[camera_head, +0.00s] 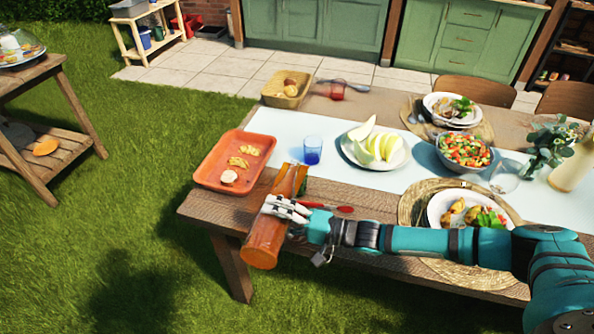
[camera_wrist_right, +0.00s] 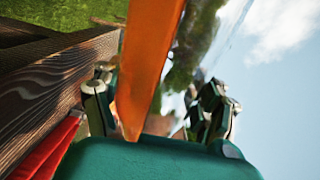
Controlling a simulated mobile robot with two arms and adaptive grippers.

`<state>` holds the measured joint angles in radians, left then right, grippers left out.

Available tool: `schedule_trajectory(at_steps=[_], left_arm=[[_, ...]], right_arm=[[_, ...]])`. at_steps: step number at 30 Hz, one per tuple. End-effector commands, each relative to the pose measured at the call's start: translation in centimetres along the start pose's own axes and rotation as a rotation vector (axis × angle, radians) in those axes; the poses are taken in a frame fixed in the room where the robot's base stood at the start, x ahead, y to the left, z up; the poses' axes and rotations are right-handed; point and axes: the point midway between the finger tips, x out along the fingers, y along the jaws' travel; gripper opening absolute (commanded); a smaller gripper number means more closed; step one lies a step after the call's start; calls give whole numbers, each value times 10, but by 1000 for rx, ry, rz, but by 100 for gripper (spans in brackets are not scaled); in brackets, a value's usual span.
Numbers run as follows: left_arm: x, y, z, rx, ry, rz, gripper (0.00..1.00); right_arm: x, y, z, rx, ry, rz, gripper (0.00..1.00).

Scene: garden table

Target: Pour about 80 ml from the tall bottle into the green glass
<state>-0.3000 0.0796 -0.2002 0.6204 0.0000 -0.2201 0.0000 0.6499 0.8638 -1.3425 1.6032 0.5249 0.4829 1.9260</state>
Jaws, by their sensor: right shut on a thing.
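The tall bottle (camera_head: 264,242) is amber-orange and shut in my right gripper (camera_head: 284,208), over the table's front left corner. It looks tilted, with its wide end toward the front and its narrower part toward the table's middle. In the right wrist view the orange bottle (camera_wrist_right: 147,60) runs between the fingers (camera_wrist_right: 158,108). I cannot make out its mouth or any flowing liquid. A small green patch (camera_head: 303,181) shows beside the bottle's upper part; I cannot tell whether it is the green glass, mostly hidden there. My left gripper is not in view.
A blue glass (camera_head: 313,150) stands just behind the bottle, and an orange tray (camera_head: 207,180) lies left of it. A red glass (camera_head: 337,90) and bread basket (camera_head: 287,89) are farther back. A melon plate (camera_head: 374,151) and salad bowl (camera_head: 464,151) stand right.

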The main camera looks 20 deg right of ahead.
Motion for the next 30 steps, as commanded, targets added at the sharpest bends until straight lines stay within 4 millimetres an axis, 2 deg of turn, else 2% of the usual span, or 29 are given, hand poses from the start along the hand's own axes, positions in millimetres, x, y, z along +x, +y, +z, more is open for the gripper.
schedule_trajectory(at_steps=[30], left_arm=[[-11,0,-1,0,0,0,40]], right_arm=[[1,-14,-2,54,-1,-7,16]])
